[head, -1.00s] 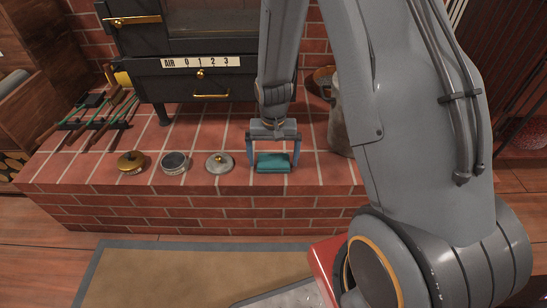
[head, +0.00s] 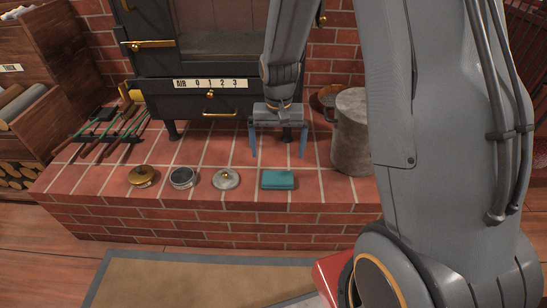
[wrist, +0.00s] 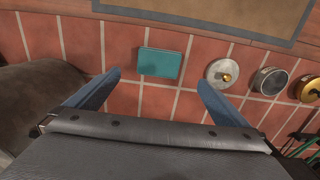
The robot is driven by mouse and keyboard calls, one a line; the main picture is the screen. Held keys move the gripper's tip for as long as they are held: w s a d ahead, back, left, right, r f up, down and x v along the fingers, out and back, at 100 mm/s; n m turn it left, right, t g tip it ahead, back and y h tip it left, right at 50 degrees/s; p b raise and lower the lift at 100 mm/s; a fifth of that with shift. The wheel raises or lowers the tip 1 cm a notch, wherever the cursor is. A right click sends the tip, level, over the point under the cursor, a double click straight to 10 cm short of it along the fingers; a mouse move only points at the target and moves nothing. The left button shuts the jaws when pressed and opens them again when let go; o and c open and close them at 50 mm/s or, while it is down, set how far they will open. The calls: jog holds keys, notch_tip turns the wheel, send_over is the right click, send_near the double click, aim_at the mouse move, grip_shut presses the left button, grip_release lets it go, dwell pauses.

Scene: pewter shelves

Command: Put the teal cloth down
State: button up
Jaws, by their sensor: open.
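The teal cloth (head: 278,179) lies folded on the brick hearth (head: 225,205), near its front edge. It also shows in the wrist view (wrist: 160,63), flat on the tiles beyond my fingertips. My gripper (head: 278,155) is open and empty, raised and behind the cloth in the head view. In the wrist view its two blue fingers (wrist: 157,80) are spread wide, with the cloth ahead of the space between them and touching neither finger.
A silver lid (head: 226,179), a round tin (head: 183,178) and a brass lid (head: 142,176) stand left of the cloth. A large grey pot (head: 352,135) is at the right. The black stove (head: 210,100) stands behind. Fire tools (head: 108,125) lie at the left.

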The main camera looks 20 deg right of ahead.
jog(key=s+a+r+n, duration=0.4)
jog(key=s+a+r, duration=0.3)
jog(key=s, duration=0.5)
jog(key=s+a+r+n, duration=0.4)
jog(key=s+a+r, duration=0.3)
jog(key=s+r, duration=0.2)
jog(key=s, duration=0.2)
jog(key=shift+s+a+r+n+y, duration=0.25)
jog(key=shift+s+a+n+y, duration=0.05)
jog(key=shift+s, duration=0.05)
jog(key=shift+r, duration=0.1)
jog(key=d+r+m+p, duration=0.5)
jog(key=d+r+p, duration=0.9)
jog(key=p, duration=1)
notch_tip(320, 180, up, 4)
jog(key=shift+s+d+r, duration=0.2)
jog(key=shift+s+d, duration=0.2)
